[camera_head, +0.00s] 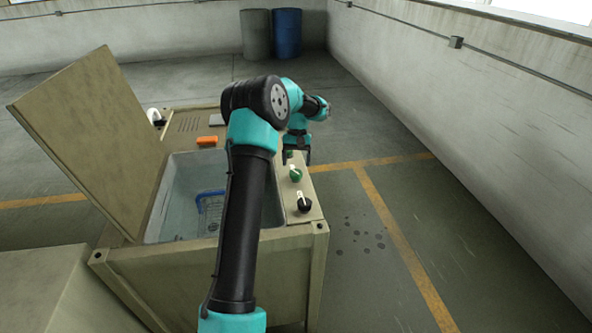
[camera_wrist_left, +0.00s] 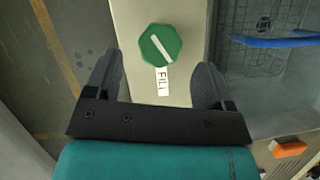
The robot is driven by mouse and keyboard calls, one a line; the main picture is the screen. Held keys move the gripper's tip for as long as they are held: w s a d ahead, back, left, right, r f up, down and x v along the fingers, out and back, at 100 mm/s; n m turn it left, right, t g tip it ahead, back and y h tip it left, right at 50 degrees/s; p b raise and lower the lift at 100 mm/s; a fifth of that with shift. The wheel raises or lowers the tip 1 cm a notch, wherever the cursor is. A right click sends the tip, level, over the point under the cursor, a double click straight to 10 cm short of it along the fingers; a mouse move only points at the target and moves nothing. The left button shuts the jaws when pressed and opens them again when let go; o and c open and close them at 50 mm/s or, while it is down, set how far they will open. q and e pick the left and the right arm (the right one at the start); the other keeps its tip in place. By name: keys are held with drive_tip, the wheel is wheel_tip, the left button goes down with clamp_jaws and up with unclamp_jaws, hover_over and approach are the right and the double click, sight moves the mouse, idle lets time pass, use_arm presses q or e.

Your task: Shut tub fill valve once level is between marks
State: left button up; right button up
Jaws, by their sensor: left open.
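The fill valve is a green octagonal knob (camera_wrist_left: 160,45) with a white bar across its face and a "FILL" label (camera_wrist_left: 162,80) beside it. In the head view the green knob (camera_head: 296,175) sits on the machine's right rim. My left gripper (camera_head: 296,158) is open above the rim, just beyond the knob. In the wrist view its fingers (camera_wrist_left: 158,72) point toward the knob, one on each side, holding nothing. The tub (camera_head: 165,205) is open and seems to hold water; I cannot make out level marks. My right gripper is out of view.
A black knob (camera_head: 304,204) stands nearer on the same rim. A wire basket (camera_head: 210,212) with a blue handle (camera_wrist_left: 275,42) is in the tub. An orange block (camera_head: 207,141) lies behind it. The raised lid (camera_head: 90,130) stands left; floor to the right is clear.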

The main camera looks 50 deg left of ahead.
sight(296, 171)
use_arm(q)
drive_tip(key=shift+x, duration=1.8)
drive_tip(key=shift+c, duration=0.4)
drive_tip(key=c, duration=0.8)
drive_tip(key=shift+c, duration=0.2)
drive_tip(key=shift+m, duration=0.5)
drive_tip(key=shift+w+d+m+g+y, duration=0.1)
drive_tip(key=shift+m+g+y, duration=0.3)
drive_tip(key=shift+m, duration=0.9)
drive_tip(key=shift+m+g+y, duration=0.1)
drive_tip(key=shift+m+y, duration=0.6)
drive_tip(key=shift+m, duration=0.6)
